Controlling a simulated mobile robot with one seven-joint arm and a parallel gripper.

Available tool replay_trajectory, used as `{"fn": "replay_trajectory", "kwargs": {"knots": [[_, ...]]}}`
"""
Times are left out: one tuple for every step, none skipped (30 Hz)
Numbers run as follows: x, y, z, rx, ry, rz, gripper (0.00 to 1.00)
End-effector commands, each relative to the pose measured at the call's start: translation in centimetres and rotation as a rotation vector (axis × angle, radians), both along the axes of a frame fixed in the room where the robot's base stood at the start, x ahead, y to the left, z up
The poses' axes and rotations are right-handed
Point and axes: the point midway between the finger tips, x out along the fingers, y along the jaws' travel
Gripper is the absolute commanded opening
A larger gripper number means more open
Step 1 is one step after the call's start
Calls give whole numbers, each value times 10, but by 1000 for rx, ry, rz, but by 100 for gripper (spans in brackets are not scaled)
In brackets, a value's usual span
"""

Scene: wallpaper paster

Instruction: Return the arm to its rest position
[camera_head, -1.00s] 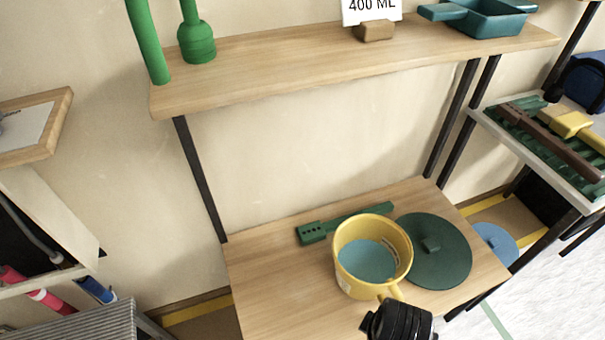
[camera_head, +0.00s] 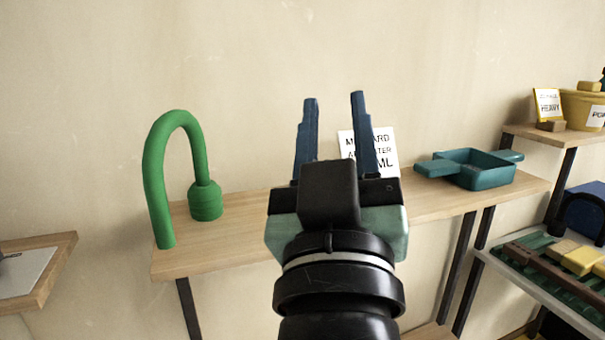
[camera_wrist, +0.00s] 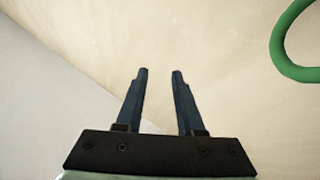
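My gripper (camera_head: 334,97) is raised in the middle of the head view, in front of the upper shelf and the wall. Its two blue fingers point up and stand apart with nothing between them. The wrist view also shows the gripper (camera_wrist: 160,72) open and empty, with bare wall beyond the fingertips. My black arm rises from the bottom of the head view and hides part of the shelf.
A green curved spout (camera_head: 160,180) stands on the left of the upper wooden shelf (camera_head: 240,240). A printed card (camera_head: 386,150) is partly hidden behind my gripper. A teal tray (camera_head: 485,170) sits at the shelf's right. Side shelves flank both ends.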

Motion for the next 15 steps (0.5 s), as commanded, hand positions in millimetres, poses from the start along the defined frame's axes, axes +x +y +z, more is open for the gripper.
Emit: {"fn": "replay_trajectory", "kwargs": {"knots": [[-23,12,34,47,-119,57,37],[-38,17,51,78,-186,94,37],[-59,24,73,116,-274,144,37],[-75,29,88,145,-339,186,37],[-79,30,108,157,-356,199,37],[-74,28,125,153,-338,189,37],[-73,28,135,153,-335,188,37],[-73,28,144,152,-334,187,37],[-73,28,156,151,-333,186,37],[-73,28,165,151,-333,186,37],[-73,28,174,151,-332,186,37],[-72,28,186,151,-331,185,37],[-72,28,194,150,-331,185,37],[-72,28,203,150,-330,185,37],[-72,28,213,150,-330,185,37]]}}
